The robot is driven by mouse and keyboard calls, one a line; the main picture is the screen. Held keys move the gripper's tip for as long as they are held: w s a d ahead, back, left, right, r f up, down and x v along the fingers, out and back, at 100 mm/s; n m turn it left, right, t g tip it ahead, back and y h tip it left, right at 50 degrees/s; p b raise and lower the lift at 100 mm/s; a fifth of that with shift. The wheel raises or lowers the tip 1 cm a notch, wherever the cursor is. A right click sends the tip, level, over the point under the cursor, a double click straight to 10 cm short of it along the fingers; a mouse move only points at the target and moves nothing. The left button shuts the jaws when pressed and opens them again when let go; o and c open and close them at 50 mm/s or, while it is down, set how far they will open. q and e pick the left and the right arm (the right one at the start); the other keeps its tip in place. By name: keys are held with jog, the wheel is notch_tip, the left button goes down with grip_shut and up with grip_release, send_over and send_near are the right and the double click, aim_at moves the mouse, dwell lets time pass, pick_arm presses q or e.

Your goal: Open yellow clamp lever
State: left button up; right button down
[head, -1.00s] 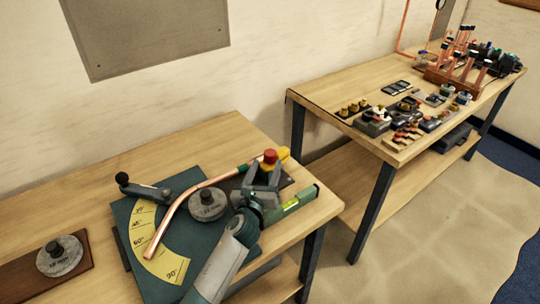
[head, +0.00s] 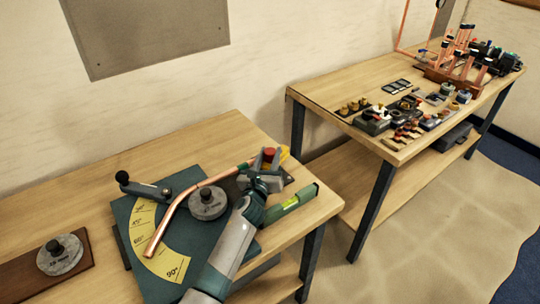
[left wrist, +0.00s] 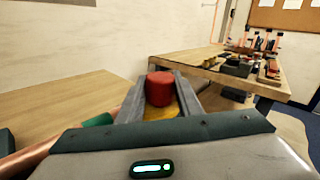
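The yellow clamp lever (head: 284,153) with its red knob (head: 269,152) is at the right end of the bending fixture in the head view. My left gripper (head: 267,160) is at the knob, one finger on each side. In the left wrist view the red knob (left wrist: 160,88) stands between the two fingers, with part of the yellow lever (left wrist: 160,113) below it. The fingers look spread; I cannot tell whether they touch the knob. The lever's lower part is hidden by my gripper. My right gripper is not in view.
A copper tube (head: 178,212) runs across the green bending plate (head: 190,176) past a round grey weight (head: 208,202). A green level (head: 292,202) lies right of my arm. Another weight (head: 60,256) sits at left. A second table (head: 335,85) holds many parts.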

pick_arm(q)
jog(key=shift+f, duration=0.1)
grip_shut()
jog(key=shift+r+m+h+p, duration=0.2)
jog(key=shift+m+h+p, duration=0.3)
jog(key=shift+h+p, duration=0.1)
jog(key=shift+g+h, duration=0.3)
jog(key=shift+f+m+h+p, duration=0.25)
jog(key=shift+m+h+p, duration=0.05)
jog(key=shift+p, duration=0.1)
jog(key=shift+s, duration=0.1)
jog(key=o, duration=1)
grip_release()
jog(key=shift+o, duration=0.2)
